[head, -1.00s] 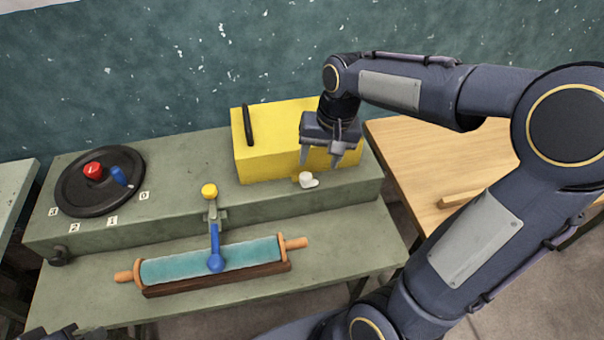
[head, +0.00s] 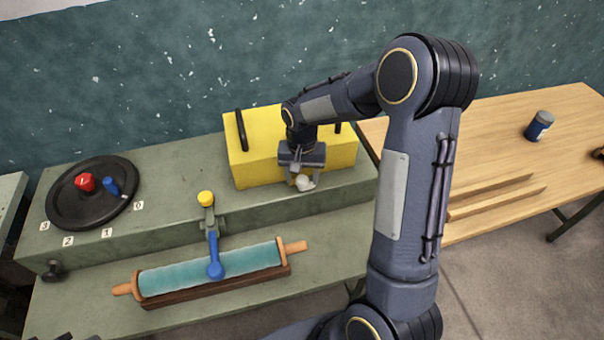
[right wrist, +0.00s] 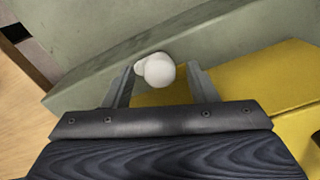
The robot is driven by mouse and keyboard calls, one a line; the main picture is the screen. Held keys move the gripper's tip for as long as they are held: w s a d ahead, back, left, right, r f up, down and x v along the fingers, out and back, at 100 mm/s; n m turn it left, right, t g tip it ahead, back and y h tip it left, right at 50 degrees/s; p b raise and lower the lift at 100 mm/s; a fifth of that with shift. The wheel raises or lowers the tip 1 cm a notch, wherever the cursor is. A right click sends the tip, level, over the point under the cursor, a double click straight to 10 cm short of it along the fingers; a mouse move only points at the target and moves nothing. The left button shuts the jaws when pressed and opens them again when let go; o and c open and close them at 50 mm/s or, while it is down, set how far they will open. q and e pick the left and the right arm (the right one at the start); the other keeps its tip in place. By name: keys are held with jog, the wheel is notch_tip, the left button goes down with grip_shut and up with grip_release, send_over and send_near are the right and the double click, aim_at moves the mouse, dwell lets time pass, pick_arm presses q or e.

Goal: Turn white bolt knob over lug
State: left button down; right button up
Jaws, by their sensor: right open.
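The white bolt knob (head: 305,184) sits low at the front face of the yellow box (head: 246,171), near its right part. In the right wrist view the knob (right wrist: 159,71) is a round white ball with a smaller white bump at its left. My right gripper (head: 303,179) is at the knob, pointing down. In the right wrist view its open fingers (right wrist: 161,80) stand on either side of the knob, with a gap on each side. The lug cannot be made out clearly behind the gripper. My left gripper is not clearly visible.
The box has black handles (head: 241,130) and stands on a green bench (head: 175,165). To the left are a black dial (head: 95,205) with red and blue knobs, a blue lever (head: 214,245) and a teal roller (head: 185,276). A wooden table (head: 480,150) stands right.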

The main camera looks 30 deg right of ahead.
jog(key=c, duration=1)
jog(key=shift+o, duration=0.2)
jog(key=shift+n, duration=0.3)
jog(key=n+b, duration=0.1)
jog(key=n, duration=0.2)
jog(key=shift+f, duration=0.1)
jog(key=n, duration=0.5)
jog(key=shift+b, duration=0.3)
jog(key=n, duration=0.8)
jog(key=shift+n, duration=0.6)
